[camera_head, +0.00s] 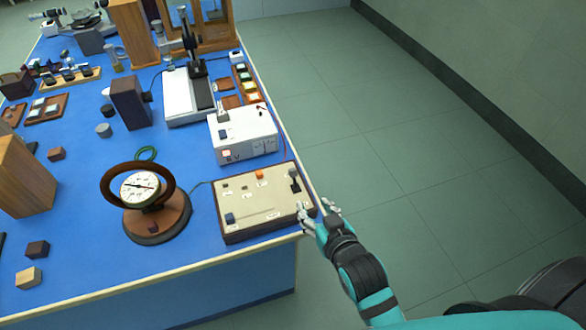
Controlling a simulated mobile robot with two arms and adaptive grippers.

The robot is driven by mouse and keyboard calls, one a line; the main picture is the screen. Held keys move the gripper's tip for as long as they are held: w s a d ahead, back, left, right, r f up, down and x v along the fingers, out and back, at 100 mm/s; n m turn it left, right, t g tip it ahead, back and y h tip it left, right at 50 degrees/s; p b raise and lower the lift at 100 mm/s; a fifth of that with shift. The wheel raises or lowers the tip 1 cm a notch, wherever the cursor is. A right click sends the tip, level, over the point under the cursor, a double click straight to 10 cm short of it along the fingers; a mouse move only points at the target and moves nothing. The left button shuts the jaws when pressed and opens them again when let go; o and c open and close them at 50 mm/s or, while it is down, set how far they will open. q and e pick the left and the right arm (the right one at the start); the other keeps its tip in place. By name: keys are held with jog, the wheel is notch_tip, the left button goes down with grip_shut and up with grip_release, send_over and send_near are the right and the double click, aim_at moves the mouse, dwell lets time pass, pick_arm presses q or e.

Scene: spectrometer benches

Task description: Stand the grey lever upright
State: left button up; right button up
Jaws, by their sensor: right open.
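A beige control box (262,205) with a dark base sits at the right edge of the blue bench. A dark grey lever (294,180) stands out at its far right corner; its exact tilt is too small to tell. The box also bears a blue knob (230,218), an orange knob (260,174) and small dark parts. My right gripper (318,209) is open at the right side of the box, nearer to me than the dark lever and apart from it. Its fingers cover part of the box's near right corner. My left gripper is out of view.
A round dial gauge (141,187) on a wooden base stands left of the box. A white power unit (243,133) sits just behind it. Wooden blocks (28,278) lie at the left. The floor (440,150) right of the bench is clear.

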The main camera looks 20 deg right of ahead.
aim_at(294, 172)
jog(key=x, duration=0.5)
jog(key=r+p+x, duration=0.1)
jog(key=x, duration=0.5)
jog(key=w+r+p+x, duration=0.1)
jog(key=x, duration=0.4)
jog(key=shift+w+d+f, duration=0.1)
jog(key=shift+w+f, duration=0.05)
jog(key=shift+w, duration=0.1)
jog(key=shift+c, duration=0.2)
grip_shut()
